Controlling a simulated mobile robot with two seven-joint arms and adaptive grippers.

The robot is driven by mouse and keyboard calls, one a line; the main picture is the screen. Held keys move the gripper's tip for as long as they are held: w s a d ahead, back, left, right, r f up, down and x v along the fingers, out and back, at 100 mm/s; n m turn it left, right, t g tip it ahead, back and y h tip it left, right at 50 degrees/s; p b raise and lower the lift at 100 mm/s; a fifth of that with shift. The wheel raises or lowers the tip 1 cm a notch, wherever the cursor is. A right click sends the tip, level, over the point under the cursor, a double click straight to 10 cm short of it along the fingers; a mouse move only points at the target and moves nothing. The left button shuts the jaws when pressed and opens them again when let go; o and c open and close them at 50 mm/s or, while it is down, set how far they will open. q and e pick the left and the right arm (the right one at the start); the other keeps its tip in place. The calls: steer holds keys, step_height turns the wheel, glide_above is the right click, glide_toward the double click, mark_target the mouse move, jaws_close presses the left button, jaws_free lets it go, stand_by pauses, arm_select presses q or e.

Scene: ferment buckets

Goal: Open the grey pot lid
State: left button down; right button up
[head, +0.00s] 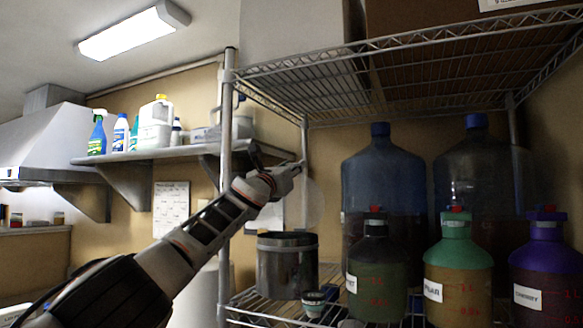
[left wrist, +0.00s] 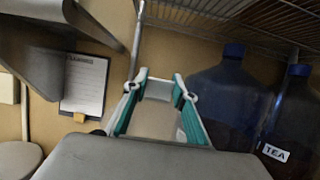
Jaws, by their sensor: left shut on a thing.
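The grey pot (head: 287,268) stands on the lower wire shelf, left of the bottles, and its rim shows with no lid seated on it. A faint, see-through round lid (head: 309,205) hangs above the pot, beside my left gripper (head: 288,172). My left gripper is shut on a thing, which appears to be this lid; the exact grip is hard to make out. In the left wrist view its teal-sided fingers (left wrist: 160,92) close around a small pale piece. The pot is not clear in that view. My right gripper is out of view.
Large blue-capped jugs (head: 383,180) and smaller dark, green and purple bottles (head: 460,265) stand right of the pot. A small jar (head: 314,303) is in front of it. A shelf post (head: 226,130) stands left, and an upper wire shelf (head: 440,75) hangs overhead.

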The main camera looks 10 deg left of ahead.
arm_select(q)
steer(key=shift+d+r, duration=0.1)
steer(key=shift+r, duration=0.05)
steer(key=c, duration=1.9)
jaws_free()
steer(key=shift+o, duration=1.4)
steer(key=shift+s, duration=0.2)
steer(key=shift+w, duration=0.1)
